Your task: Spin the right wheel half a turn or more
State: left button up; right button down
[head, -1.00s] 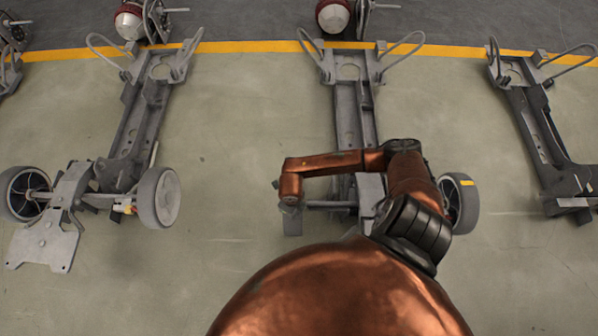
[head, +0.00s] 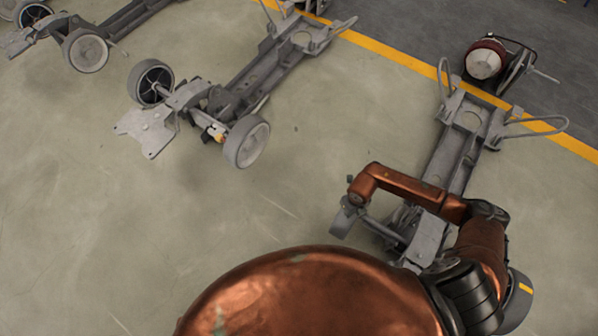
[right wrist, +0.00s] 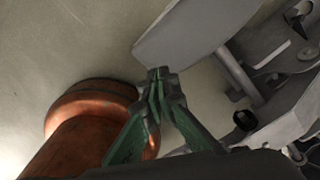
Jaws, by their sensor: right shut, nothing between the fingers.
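The right wheel (head: 517,311) of the chassis in front of me is a dark grey tyre with a yellow mark, at the lower right of the head view. My right arm hides much of it. My right gripper (right wrist: 158,80) has green fingers, shut and empty in the right wrist view. It is close to a flat pale grey piece (right wrist: 195,28) joined to a rod; I cannot tell whether they touch. In the head view that grey piece (head: 345,218) is at the left end of the axle, across the chassis (head: 437,175) from the right wheel. My left gripper is not in view.
Another chassis (head: 262,85) with two wheels stands to the left, and part of a third at the top left. A red and white rounded part (head: 486,60) lies beyond the yellow floor line (head: 395,68). Bare floor (head: 130,230) lies between the chassis and at the lower left.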

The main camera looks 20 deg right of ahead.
jog(key=w+d+b, duration=0.1)
jog(key=w+d, duration=0.2)
jog(key=d, duration=0.1)
jog(key=w+d+b, duration=0.2)
jog(key=w+d, duration=0.1)
jog(key=d, duration=0.1)
jog(key=w+d+b, duration=0.2)
jog(key=w+d, duration=0.1)
jog(key=d, duration=0.1)
jog(key=shift+w+f, duration=0.25)
jog(key=shift+w, duration=0.05)
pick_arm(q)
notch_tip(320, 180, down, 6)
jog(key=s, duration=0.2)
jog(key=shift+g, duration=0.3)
pick_arm(e)
jog(key=shift+w+r, duration=0.1)
jog(key=shift+r, duration=0.15)
